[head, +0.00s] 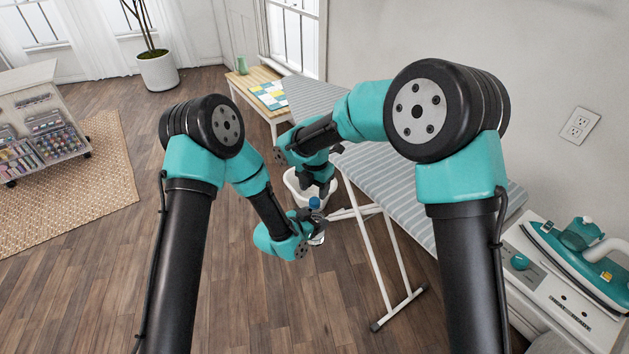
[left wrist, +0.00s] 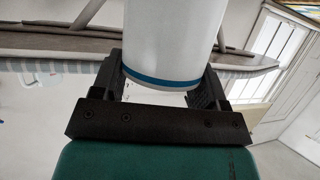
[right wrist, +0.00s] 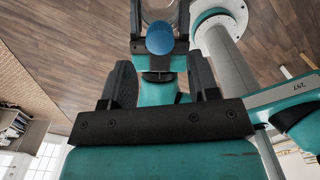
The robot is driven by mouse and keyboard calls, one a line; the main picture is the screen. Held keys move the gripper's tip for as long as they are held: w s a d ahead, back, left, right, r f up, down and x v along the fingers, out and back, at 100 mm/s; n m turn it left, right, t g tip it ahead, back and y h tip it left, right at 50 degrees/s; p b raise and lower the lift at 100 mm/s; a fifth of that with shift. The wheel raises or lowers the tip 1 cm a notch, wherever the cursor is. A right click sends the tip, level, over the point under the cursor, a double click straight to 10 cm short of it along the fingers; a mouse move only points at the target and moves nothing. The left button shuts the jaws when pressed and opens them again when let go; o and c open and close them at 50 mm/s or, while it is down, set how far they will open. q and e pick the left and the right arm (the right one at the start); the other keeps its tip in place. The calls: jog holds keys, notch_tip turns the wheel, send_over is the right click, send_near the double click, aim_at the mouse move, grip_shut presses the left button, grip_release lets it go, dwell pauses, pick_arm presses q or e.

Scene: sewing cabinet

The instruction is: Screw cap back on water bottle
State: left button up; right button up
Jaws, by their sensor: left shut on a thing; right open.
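The water bottle is white with a blue band in the left wrist view (left wrist: 172,40). My left gripper (head: 308,222) is shut around its body, one finger on each side. The blue cap (head: 314,202) shows at the bottle's upper end in the head view. In the right wrist view the round blue cap (right wrist: 160,38) faces me, in front of my left gripper; I cannot tell how tightly it is seated. My right gripper (head: 320,186) is open and empty, just above the cap. Its two fingers (right wrist: 162,85) are apart, with the cap beyond their tips.
A white basket (head: 291,181) stands on the floor behind the grippers. A striped ironing board (head: 385,180) on white legs (head: 375,265) is close on the right. An iron (head: 575,255) sits at the far right. The wooden floor (head: 275,310) in front is clear.

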aim_at(315, 200)
jog(key=shift+f, duration=2.4)
jog(key=shift+c, duration=0.4)
